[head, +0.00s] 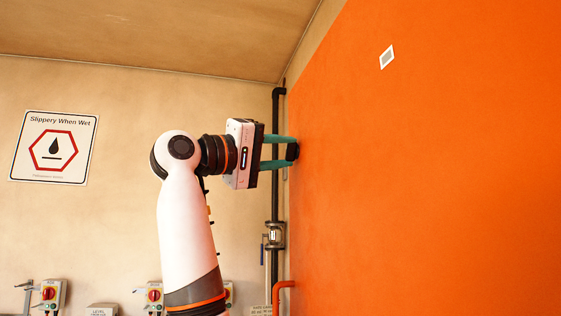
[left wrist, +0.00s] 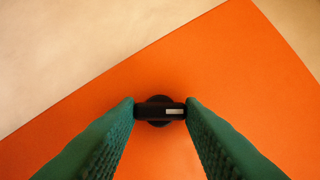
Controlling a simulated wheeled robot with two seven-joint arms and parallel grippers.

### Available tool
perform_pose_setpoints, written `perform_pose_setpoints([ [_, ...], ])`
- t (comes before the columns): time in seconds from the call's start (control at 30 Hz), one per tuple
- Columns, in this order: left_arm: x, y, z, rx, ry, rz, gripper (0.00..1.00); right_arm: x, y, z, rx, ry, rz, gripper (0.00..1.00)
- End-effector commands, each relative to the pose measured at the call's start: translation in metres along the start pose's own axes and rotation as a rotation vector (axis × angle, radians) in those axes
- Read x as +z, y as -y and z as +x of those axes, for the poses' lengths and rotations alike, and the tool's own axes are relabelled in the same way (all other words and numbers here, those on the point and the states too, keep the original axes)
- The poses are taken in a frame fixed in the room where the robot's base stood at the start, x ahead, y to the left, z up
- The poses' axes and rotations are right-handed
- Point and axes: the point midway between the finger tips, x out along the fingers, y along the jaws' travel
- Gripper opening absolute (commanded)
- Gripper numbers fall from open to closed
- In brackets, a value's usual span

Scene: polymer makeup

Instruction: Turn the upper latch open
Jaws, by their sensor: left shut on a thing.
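The upper latch (left wrist: 160,110) is a small black knob with a pale mark on its face, mounted on an orange panel. In the left wrist view it sits between the green fingertips of my left gripper, which touch both its sides. In the head view my left gripper (head: 278,152) reaches the left edge of the panel, and the dark latch (head: 292,152) shows at the fingertips, partly hidden. The left gripper is shut on the latch. My right gripper is not in view.
The large orange panel (head: 430,180) fills the right side, with a small white plate (head: 387,57) high on it. A black vertical pipe (head: 275,200) with a valve (head: 274,236) runs beside its left edge. A warning sign (head: 54,148) hangs on the beige wall, above several switch boxes.

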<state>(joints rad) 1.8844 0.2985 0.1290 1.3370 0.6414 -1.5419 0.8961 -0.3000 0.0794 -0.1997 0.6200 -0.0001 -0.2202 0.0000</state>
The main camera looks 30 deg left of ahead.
Motion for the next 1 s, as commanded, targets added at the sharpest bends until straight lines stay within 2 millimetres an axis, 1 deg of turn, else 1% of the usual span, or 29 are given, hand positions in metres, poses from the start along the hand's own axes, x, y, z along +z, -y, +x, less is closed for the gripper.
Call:
perform_pose_setpoints([
  [0.03,-0.002,-0.005,0.001,-0.012,-0.005,0.038,0.12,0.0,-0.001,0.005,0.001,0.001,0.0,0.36],
  [0.1,-0.002,-0.006,0.001,-0.036,-0.005,0.099,0.12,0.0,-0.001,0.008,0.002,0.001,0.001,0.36],
  [0.4,-0.001,-0.007,0.002,-0.145,-0.006,0.362,0.12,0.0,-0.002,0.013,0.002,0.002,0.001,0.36],
  [0.7,0.001,-0.008,0.003,-0.25,-0.009,0.616,0.12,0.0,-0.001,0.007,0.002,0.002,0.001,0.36],
  [1.0,0.002,-0.009,0.004,-0.333,-0.011,0.812,0.12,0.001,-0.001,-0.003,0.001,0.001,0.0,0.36],
])
